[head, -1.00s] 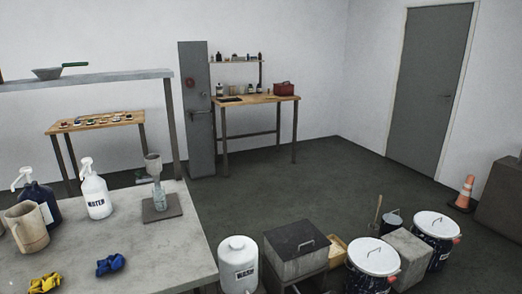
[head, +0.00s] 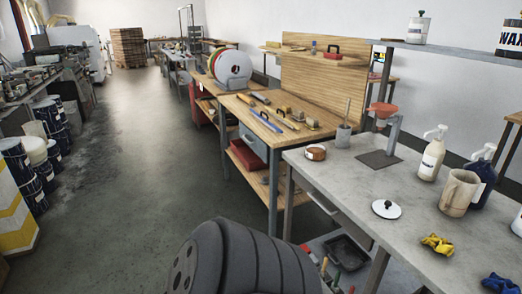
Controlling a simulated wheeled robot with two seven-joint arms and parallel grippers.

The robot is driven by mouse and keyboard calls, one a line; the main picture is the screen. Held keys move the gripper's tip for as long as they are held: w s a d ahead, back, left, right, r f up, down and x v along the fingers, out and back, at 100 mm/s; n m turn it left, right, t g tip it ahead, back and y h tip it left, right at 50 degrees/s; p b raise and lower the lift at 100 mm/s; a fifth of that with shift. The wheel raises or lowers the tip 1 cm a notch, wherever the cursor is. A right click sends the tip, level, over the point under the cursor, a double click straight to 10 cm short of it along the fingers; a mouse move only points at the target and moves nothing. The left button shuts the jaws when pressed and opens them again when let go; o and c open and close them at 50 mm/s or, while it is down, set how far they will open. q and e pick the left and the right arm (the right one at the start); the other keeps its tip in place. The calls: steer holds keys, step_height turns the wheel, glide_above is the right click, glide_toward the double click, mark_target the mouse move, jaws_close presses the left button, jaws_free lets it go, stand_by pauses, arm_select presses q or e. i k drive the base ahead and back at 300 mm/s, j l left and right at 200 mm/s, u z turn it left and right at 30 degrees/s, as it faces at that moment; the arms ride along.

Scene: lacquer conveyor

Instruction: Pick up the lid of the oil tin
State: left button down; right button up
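A round white lid with a black knob (head: 386,209) lies on the grey table (head: 330,182), near its front edge. No label ties it to a tin, so I cannot tell whether it belongs to the oil tin. No tin marked oil is readable in the head view. Neither of my grippers is in view. A dark ribbed arm part of mine fills the bottom centre and hides some of the floor and the lower shelf.
A wooden workbench (head: 262,110) stands behind. The aisle floor (head: 140,150) at left is clear.

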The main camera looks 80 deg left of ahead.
mark_target(386, 208)
steer(key=u, duration=2.2)
